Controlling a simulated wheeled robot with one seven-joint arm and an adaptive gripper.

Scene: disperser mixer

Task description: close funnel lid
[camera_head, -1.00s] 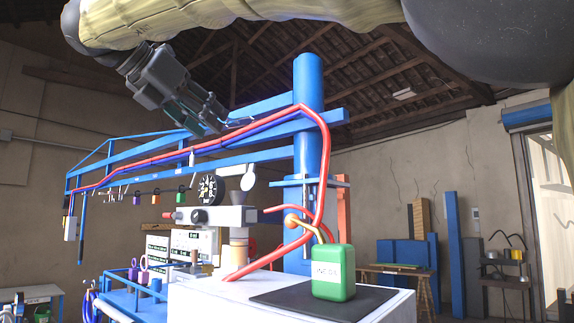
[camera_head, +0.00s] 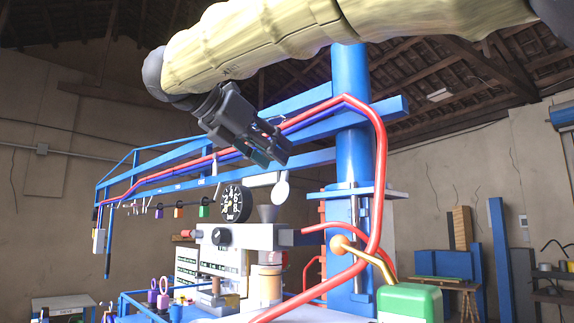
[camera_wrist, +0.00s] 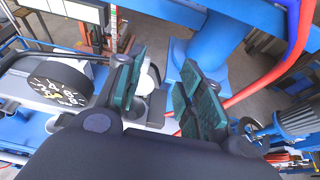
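The funnel (camera_head: 268,212) is a small grey cone on top of the white machine body. Its lid (camera_head: 281,190) is a pale round disc, raised upright above the funnel, so the lid stands open. My gripper (camera_head: 275,154) is above the lid, pointing down and right, apart from it in the head view. In the wrist view my gripper (camera_wrist: 163,88) has its two green-padded fingers spread, with no object held. A white rounded piece that looks like the lid (camera_wrist: 149,77) shows beyond the gap, partly hidden by the left finger.
A dial gauge (camera_head: 236,203) stands left of the funnel. A thick blue column (camera_head: 351,130) with a curved red hose (camera_head: 380,190) rises to the right. Blue overhead beams (camera_head: 390,108) run behind my gripper.

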